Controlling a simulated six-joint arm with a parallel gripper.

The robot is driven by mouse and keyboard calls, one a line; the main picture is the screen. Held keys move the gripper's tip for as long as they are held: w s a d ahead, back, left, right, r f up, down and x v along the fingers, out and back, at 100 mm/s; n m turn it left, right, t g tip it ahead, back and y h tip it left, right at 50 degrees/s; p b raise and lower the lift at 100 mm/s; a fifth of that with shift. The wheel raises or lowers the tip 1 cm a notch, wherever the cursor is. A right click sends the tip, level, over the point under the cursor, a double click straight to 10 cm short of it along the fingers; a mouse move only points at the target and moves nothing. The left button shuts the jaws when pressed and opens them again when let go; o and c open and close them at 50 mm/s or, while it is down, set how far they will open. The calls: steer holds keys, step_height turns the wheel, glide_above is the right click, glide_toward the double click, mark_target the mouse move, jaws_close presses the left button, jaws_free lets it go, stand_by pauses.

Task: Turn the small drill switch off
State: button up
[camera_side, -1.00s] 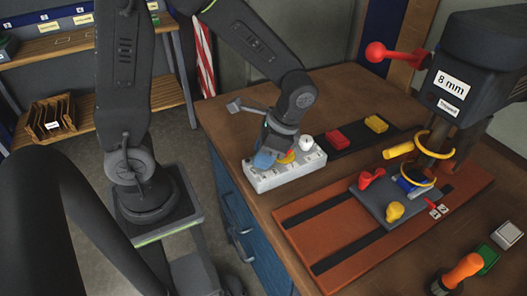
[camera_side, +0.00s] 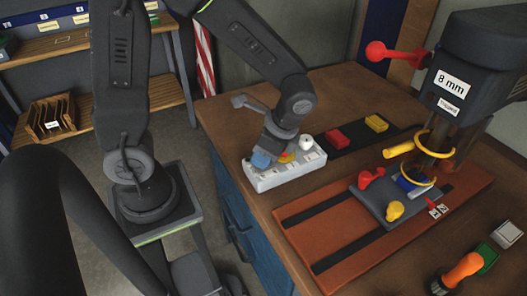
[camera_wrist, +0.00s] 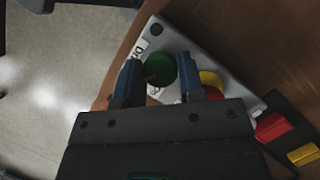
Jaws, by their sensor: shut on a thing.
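A white switch box (camera_side: 290,176) sits near the left edge of the wooden workbench in the side view. It also shows in the wrist view (camera_wrist: 208,62), with a partly hidden label beginning with D. A green round knob (camera_wrist: 160,68) lies between the blue fingers of my gripper (camera_wrist: 156,84), which is shut on it. In the side view my gripper (camera_side: 268,157) is down at the box and hides the green knob. A red and yellow knob (camera_side: 288,156) is just right of my fingers. I cannot read the knob's setting.
A white knob (camera_side: 306,141) stands at the box's far end. Red (camera_side: 337,136) and yellow (camera_side: 376,123) blocks lie on a black strip behind it. A drill press (camera_side: 470,65) with a brown base plate (camera_side: 345,262) stands to the right.

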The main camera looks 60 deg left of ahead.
steer(key=o, duration=0.9)
steer(key=v, duration=1.4)
steer(key=shift+a, duration=0.1)
steer(key=s+a+n+t+h, duration=0.1)
steer(key=s+n+t, duration=0.2)
steer(key=s+a+r+n+t+h, duration=0.1)
steer(key=s+n+t, duration=0.2)
steer(key=s+a+n+t+h, duration=0.1)
steer(key=s+n+t, duration=0.1)
steer(key=s+n, duration=0.1)
steer(key=shift+s+a+r+t, duration=0.1)
steer(key=shift+a+r+t, duration=0.2)
steer(key=shift+r+t, duration=0.1)
